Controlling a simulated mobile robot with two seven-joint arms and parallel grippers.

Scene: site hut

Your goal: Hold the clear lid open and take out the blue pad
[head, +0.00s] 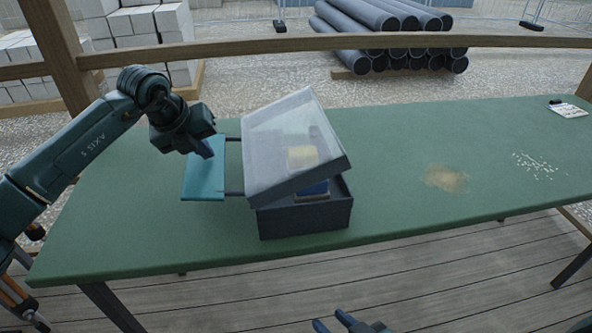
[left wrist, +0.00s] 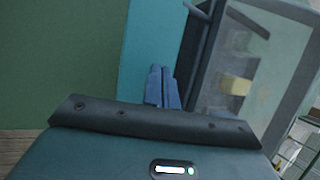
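A dark grey box (head: 305,220) stands on the green table. Its clear lid (head: 285,125) is tilted partly open above it. Part of a blue thing, likely the blue pad (head: 316,189), shows in the gap under the lid; the rest is hidden. The plate also shows in the left wrist view (left wrist: 150,35). My right gripper (head: 333,322) is open and empty at the bottom edge.
A yellowish block (head: 302,157) shows through the lid. A brown patch (head: 445,178), pale scattered bits (head: 535,166) and a small white item (head: 568,110) lie on the right of the table (head: 400,140). The table front right of the box is clear.

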